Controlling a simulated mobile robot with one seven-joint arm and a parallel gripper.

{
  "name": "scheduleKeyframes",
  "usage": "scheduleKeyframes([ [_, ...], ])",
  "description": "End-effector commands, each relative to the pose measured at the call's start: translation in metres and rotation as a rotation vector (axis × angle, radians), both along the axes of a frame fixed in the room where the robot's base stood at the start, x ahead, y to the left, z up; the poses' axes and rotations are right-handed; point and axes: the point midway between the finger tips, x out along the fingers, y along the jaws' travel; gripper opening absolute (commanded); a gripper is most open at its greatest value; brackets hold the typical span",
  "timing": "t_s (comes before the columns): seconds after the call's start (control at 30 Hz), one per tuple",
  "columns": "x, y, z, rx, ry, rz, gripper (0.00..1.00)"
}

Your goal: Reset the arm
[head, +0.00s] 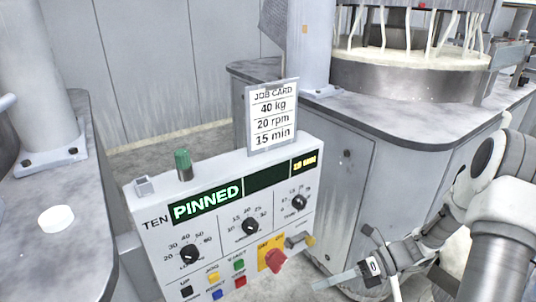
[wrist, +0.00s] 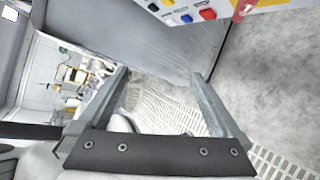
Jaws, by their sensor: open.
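My gripper (head: 342,258) is at the lower right of the head view, just right of the control panel's lower corner, on my bent arm. In the wrist view the two fingers of my gripper (wrist: 160,82) stand wide apart with nothing between them. Floor and a pale grating show through the gap. The control panel (head: 222,221) reads "PINNED" and has dials, coloured buttons and a red switch (head: 275,261) on a yellow plate. Part of its button face (wrist: 190,8) shows at the top of the wrist view.
A job card (head: 272,116) stands on the panel, reading 40 kg, 20 rpm, 15 min. A green lamp (head: 183,164) is beside it. The grey machine cabinet (head: 345,190) stands behind my gripper. A white disc (head: 56,219) lies on the left bench (head: 65,185).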

Motion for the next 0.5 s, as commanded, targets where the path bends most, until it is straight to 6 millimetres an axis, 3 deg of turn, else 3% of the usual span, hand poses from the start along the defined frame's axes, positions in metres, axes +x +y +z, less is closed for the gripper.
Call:
scheduleKeyframes([
  [0.5,-0.032,0.009,0.077,-0.319,-0.576,0.535,1.00],
])
